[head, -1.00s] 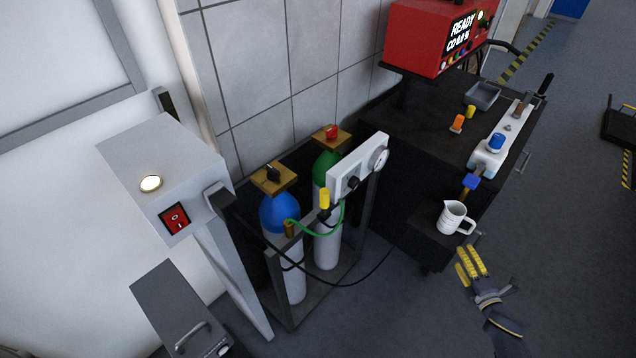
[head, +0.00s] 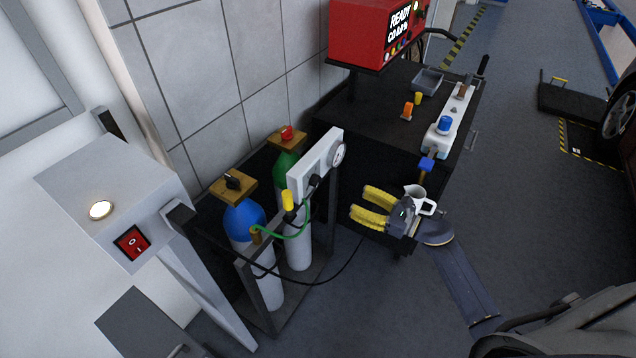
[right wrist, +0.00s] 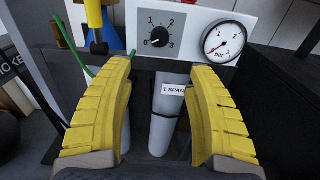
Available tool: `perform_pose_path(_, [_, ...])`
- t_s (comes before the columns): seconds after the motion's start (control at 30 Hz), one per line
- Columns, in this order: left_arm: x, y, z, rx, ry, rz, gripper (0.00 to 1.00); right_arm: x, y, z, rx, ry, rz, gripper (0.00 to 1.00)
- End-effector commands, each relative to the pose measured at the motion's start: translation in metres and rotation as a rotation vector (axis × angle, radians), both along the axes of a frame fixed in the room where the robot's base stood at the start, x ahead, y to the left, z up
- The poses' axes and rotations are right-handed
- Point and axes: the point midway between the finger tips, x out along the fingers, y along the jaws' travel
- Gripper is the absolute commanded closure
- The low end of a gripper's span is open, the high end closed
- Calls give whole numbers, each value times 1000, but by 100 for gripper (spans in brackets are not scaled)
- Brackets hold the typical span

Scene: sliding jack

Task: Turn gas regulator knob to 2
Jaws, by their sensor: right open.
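The gas regulator is a white panel (head: 307,170) on the cylinder rack, with a round gauge (head: 338,154) and a black knob (head: 315,180). In the right wrist view the knob (right wrist: 158,37) sits in a dark dial marked 0 to 3, its white mark toward the lower left, near 0. The gauge (right wrist: 223,42) is marked in bar, its red needle toward the lower left. My right gripper (head: 359,202) is open and empty, yellow fingers pointing at the rack, apart from the knob. In the right wrist view its fingertips (right wrist: 163,66) are below the knob, one to each side. My left gripper is not in view.
A blue cylinder (head: 243,222) and a green cylinder (head: 287,165) stand in the rack. A yellow-capped fitting (head: 287,200) and green hose lie left of the knob. A dark bench (head: 385,100) stands behind.

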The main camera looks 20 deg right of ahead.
Motion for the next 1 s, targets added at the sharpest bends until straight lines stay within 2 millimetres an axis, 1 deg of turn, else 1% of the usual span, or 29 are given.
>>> perform_pose_path(0.03, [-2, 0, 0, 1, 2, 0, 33, 7, 7, 1, 3, -2, 1, 44])
perform_pose_path(0.1, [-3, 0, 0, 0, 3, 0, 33, 17, 15, 1, 4, -2, 0, 44])
perform_pose_path(0.6, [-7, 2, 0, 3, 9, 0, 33, 83, 74, 1, 5, 0, -1, 44])
perform_pose_path(0.8, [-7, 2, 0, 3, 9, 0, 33, 101, 89, 0, 4, 1, -1, 44])
perform_pose_path(1.0, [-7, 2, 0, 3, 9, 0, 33, 110, 98, 0, 4, 2, -1, 44])
